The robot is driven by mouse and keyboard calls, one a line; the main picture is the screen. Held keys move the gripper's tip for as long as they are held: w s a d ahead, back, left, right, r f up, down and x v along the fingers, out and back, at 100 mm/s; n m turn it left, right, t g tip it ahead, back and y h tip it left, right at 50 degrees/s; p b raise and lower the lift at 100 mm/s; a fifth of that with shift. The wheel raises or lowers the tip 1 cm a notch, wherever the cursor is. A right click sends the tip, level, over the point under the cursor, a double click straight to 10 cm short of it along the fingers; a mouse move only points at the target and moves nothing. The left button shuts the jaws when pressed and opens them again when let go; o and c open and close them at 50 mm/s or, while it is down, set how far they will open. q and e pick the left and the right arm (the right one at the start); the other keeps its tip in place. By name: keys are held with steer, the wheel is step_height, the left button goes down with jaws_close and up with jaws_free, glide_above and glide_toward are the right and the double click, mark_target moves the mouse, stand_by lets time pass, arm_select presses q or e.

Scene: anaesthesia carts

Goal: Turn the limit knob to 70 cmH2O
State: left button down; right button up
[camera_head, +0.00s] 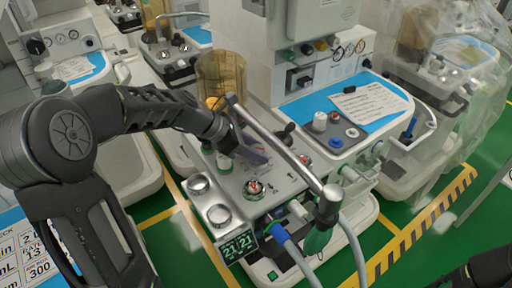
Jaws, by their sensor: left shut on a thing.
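My left gripper (236,146) reaches in from the left over the grey top of the middle cart's breathing block (232,182). It is shut on what appears to be the limit knob, which the gripper and a purplish part beside it hide. I cannot read the knob's scale or setting. A round dial with a red and white top (254,188) stands in front of the gripper, apart from it. My right gripper is not in view; only a dark part of my arm shows at the lower right corner.
A metal bar (280,150) slants just right of my left gripper. A clear brownish canister (221,78) stands behind it. Two round silver-topped gauges (199,184) lie front left. A small display (237,244) and blue-ended hose (281,236) are at the front.

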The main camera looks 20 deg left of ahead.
arm_select(q)
steer(key=shift+m, duration=0.3)
steer(key=c, duration=2.2)
jaws_free()
steer(key=c, duration=0.8)
jaws_free()
steer(key=shift+r, duration=0.1)
steer(key=v, duration=0.7)
steer(key=shift+s+a+r, duration=0.1)
steer(key=shift+a+r, duration=0.1)
steer(key=shift+a, duration=0.15)
